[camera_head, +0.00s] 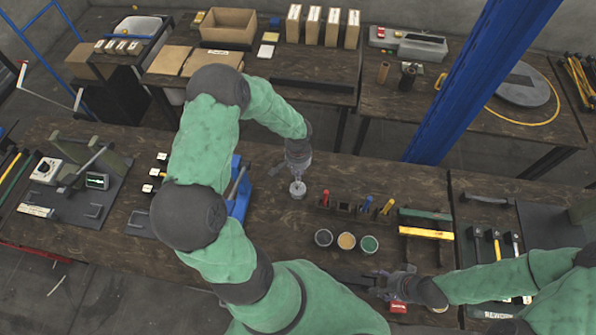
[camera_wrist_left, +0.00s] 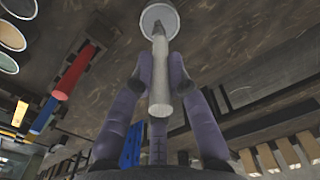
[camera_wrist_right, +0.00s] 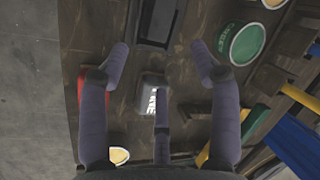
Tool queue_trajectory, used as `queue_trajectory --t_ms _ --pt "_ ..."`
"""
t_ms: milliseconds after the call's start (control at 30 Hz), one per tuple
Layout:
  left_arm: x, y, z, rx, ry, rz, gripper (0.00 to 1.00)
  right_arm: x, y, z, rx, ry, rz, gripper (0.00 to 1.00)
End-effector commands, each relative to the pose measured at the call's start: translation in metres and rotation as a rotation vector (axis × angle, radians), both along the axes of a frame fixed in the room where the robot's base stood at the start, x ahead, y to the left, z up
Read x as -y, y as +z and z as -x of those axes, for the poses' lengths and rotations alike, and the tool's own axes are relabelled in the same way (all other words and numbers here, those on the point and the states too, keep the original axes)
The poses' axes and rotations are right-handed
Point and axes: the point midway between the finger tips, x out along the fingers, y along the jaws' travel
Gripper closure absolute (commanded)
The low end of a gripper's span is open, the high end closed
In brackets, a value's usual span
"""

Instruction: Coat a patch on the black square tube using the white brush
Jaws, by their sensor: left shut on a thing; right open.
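My left gripper (camera_head: 297,170) is shut on the handle of the white brush (camera_wrist_left: 161,85), which points down. A small pale round piece (camera_wrist_left: 158,20) is at the brush's far end. It also shows under the gripper in the head view (camera_head: 298,190). I cannot tell whether it is a pot or part of the brush. A dark bar (camera_head: 350,277), seemingly the black square tube, lies near the front table edge. A dark rectangular piece (camera_wrist_right: 160,22) shows ahead of my right gripper (camera_wrist_right: 163,52).
Three pots, grey (camera_head: 323,237), orange (camera_head: 346,241) and green (camera_head: 370,244), stand behind the bar. A rack holds red (camera_head: 325,198), blue (camera_head: 367,203) and yellow (camera_head: 388,206) handles. A red block (camera_head: 398,307) is at the front edge. A blue post (camera_head: 470,90) rises behind.

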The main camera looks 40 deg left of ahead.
Motion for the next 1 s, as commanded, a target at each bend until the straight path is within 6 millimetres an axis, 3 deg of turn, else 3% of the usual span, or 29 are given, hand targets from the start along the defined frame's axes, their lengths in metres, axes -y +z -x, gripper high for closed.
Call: queue_trajectory --t_ms 1000 --pt "0.0 -0.0092 0.0 0.0 0.0 0.0 1.0 0.0 -0.0095 0.0 0.0 0.0 0.0 0.37"
